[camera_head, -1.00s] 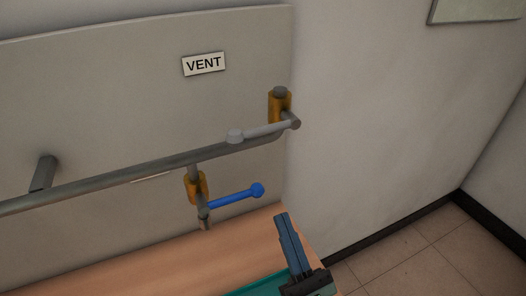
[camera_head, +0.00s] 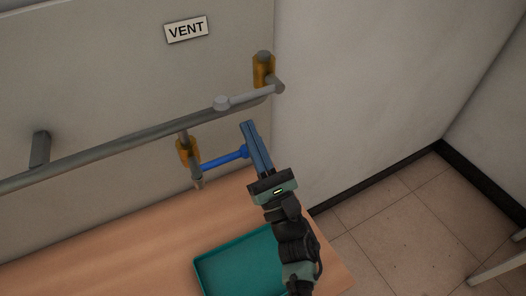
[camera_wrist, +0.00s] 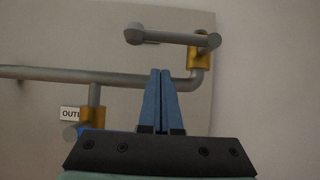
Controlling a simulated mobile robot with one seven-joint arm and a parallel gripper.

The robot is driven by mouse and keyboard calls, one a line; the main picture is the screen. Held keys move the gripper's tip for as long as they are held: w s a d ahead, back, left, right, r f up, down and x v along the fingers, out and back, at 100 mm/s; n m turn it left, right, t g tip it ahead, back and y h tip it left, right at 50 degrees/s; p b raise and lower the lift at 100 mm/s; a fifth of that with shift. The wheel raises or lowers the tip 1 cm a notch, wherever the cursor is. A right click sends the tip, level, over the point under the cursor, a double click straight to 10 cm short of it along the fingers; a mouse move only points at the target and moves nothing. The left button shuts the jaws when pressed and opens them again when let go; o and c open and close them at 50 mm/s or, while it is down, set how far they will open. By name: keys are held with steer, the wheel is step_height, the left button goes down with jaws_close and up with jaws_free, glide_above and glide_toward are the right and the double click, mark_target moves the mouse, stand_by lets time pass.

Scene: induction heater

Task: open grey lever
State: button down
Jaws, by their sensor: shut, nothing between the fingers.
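The grey lever (camera_head: 248,97) is a bar with a round knob at its left end, joined at its right end to a brass valve (camera_head: 263,70) on the pipe. It also shows in the wrist view (camera_wrist: 170,37), above my fingertips. My gripper (camera_head: 247,125) is shut and empty, its blue fingers pointing up just below the grey lever. It appears apart from the lever. In the wrist view my gripper (camera_wrist: 160,73) is in front of the pipe. The blue lever (camera_head: 222,161) on the lower brass valve (camera_head: 187,150) lies left of my fingers; in the wrist view it is mostly hidden.
A grey pipe (camera_head: 100,158) runs along the panel under a VENT sign (camera_head: 186,29). A teal tray (camera_head: 235,262) lies on the wooden table (camera_head: 130,250) below. An OUTLET-like label (camera_wrist: 70,113) is partly hidden. Free space lies right of the valves, before the wall.

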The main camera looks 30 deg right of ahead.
steer(key=r, duration=0.1)
steer(key=r+p, duration=0.2)
steer(key=shift+w+r, duration=0.2)
steer(key=shift+w, duration=0.05)
